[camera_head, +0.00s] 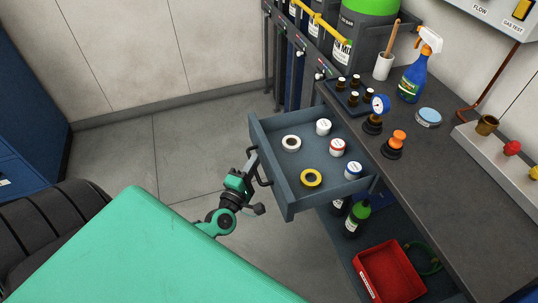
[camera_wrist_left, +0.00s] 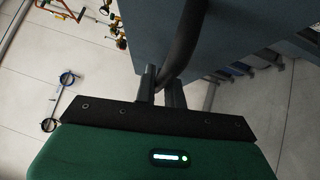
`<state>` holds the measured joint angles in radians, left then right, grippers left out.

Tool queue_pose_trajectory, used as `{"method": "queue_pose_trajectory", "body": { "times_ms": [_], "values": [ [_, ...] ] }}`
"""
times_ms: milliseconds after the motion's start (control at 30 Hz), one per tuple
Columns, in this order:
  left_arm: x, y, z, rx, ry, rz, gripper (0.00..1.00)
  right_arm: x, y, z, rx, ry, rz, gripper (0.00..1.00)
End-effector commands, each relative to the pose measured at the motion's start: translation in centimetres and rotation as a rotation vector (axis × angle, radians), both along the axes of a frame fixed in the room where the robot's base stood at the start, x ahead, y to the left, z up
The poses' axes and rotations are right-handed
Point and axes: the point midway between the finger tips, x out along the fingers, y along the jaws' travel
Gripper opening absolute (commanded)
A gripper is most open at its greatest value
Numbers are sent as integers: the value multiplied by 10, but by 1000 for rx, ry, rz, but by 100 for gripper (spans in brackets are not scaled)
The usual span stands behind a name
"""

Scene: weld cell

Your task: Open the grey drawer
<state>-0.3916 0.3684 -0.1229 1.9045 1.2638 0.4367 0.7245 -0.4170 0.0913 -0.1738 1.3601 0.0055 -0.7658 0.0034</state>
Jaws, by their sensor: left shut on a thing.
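The grey drawer (camera_head: 291,206) stands pulled out from under the dark workbench, its inside visible from above. In it lie a white tape roll, a yellow tape roll and several small lidded jars. My left gripper (camera_head: 252,171) is at the drawer's front, shut on the dark bar handle (camera_head: 263,170). In the left wrist view the handle (camera_wrist_left: 181,42) runs between the two fingers (camera_wrist_left: 161,86), with the drawer front (camera_wrist_left: 240,28) behind it. My right gripper is not in view.
Gas cylinders stand behind. Floor left of the drawer is clear.

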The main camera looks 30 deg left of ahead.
Motion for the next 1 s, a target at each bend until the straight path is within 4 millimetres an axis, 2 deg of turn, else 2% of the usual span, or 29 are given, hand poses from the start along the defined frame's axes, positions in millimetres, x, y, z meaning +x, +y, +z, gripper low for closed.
{"method": "queue_pose_trajectory", "body": {
  "times_ms": [200, 600, 633, 733, 1000],
  "values": [
    [-12, 8, -2, 0, 3, -1, 0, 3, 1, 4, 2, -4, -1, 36],
    [-14, 10, -1, -1, 2, 0, 0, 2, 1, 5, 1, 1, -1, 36],
    [-14, 10, -1, -1, 2, 0, 13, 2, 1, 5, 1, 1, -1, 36],
    [-13, 10, -1, -1, 2, 0, 32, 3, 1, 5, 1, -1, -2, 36],
    [-13, 10, -1, 0, 1, 0, 33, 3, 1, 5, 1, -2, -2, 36]
  ]
}}
